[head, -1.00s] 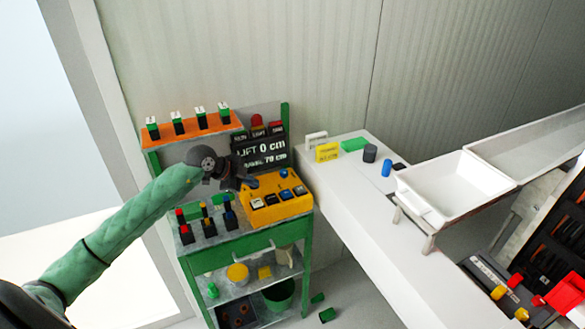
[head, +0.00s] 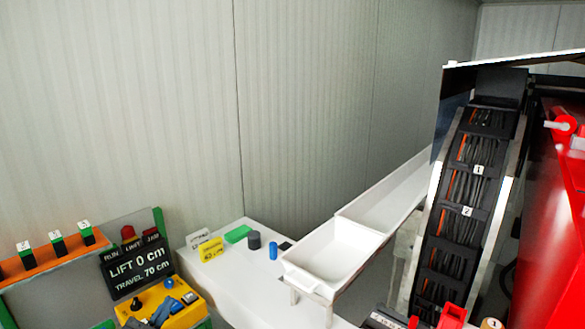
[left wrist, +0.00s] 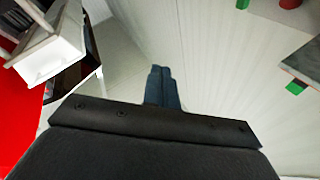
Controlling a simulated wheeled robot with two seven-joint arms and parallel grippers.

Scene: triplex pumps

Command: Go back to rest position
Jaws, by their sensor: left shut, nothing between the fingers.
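My left gripper shows best in the left wrist view (left wrist: 162,90). Its two blue-grey fingers are together, with nothing between them, and pale wall and floor lie beyond. In the head view, what look like its fingertips (head: 162,313) show at the bottom left, in front of the yellow control box (head: 180,303). I cannot tell whether they touch the box. The left arm itself is out of the head view. My right gripper is not seen in either view.
A black sign (head: 138,272) reads LIFT 0 cm, TRAVEL 70 cm. An orange shelf (head: 60,258) holds several switches. A white bench (head: 235,275) carries small blocks beside a white tray (head: 335,255). A black cable track (head: 465,205) and red machinery (head: 550,220) stand right.

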